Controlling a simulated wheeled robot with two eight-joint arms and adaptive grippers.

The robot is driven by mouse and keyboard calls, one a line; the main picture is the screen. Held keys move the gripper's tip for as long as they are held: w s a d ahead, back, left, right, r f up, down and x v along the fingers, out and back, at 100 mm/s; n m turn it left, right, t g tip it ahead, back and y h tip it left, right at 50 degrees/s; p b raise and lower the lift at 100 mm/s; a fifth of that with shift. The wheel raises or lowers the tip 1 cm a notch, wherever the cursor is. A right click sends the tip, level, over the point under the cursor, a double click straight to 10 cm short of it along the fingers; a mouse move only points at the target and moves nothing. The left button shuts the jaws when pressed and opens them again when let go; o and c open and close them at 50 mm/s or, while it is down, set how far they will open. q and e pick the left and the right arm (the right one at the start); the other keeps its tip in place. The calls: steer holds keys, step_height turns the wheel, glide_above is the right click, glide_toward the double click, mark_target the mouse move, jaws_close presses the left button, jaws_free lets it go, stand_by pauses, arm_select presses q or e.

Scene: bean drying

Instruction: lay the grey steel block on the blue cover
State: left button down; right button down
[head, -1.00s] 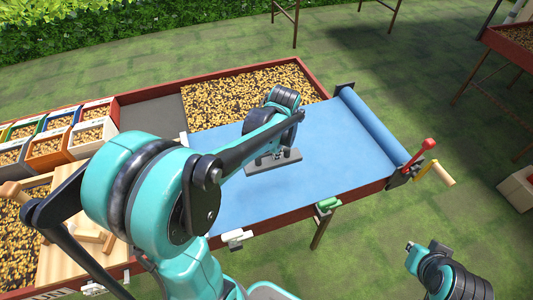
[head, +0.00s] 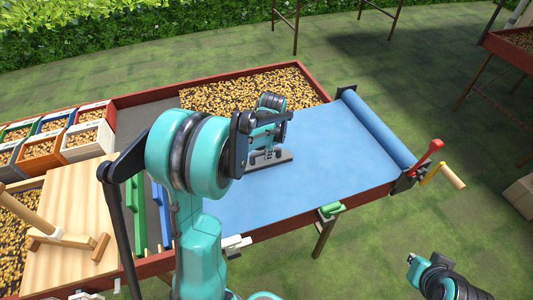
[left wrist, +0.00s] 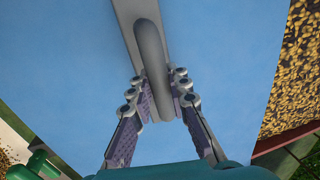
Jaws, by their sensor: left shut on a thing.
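The grey steel block (head: 284,157) is a flat bar with a raised rounded handle. My left gripper (head: 268,152) is shut on the handle, as the left wrist view shows with a finger on each side of it (left wrist: 155,88). The block (left wrist: 129,14) is over the blue cover (head: 335,150), near its left-middle part. I cannot tell whether it touches the cover. The blue cover (left wrist: 240,70) lies spread flat, with its rolled end at the right. My right gripper (head: 412,258) is at the bottom right, away from the table; its jaws are too small to read.
Beans (head: 245,92) lie uncovered behind the cover. A red crank handle (head: 430,152) and a yellow one (head: 447,174) stand at the right edge. Bean boxes (head: 88,138) and a wooden board (head: 72,215) are at the left. The cover's right half is clear.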

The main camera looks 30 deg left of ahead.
mark_target(268, 164)
arm_select(q)
steer(key=shift+s+r, duration=0.1)
steer(key=shift+r, duration=0.05)
steer(key=c, duration=1.4)
jaws_free()
steer(key=shift+c, duration=0.2)
step_height(268, 164, up, 11)
steer(key=s+d+p, duration=0.1)
steer(key=d+p, duration=0.1)
steer(key=p, duration=0.2)
steer(key=s+d+r+n+t, duration=0.1)
steer(key=s+d+n+t, duration=0.2)
steer(key=s+d, duration=0.3)
steer(key=s+d+r+n+t+h, duration=0.1)
steer(key=s+d+n, duration=0.4)
steer(key=s, duration=0.7)
steer(key=shift+d+r+t+h, duration=0.3)
steer(key=shift+d+t, duration=0.6)
steer(key=shift+d, duration=0.25)
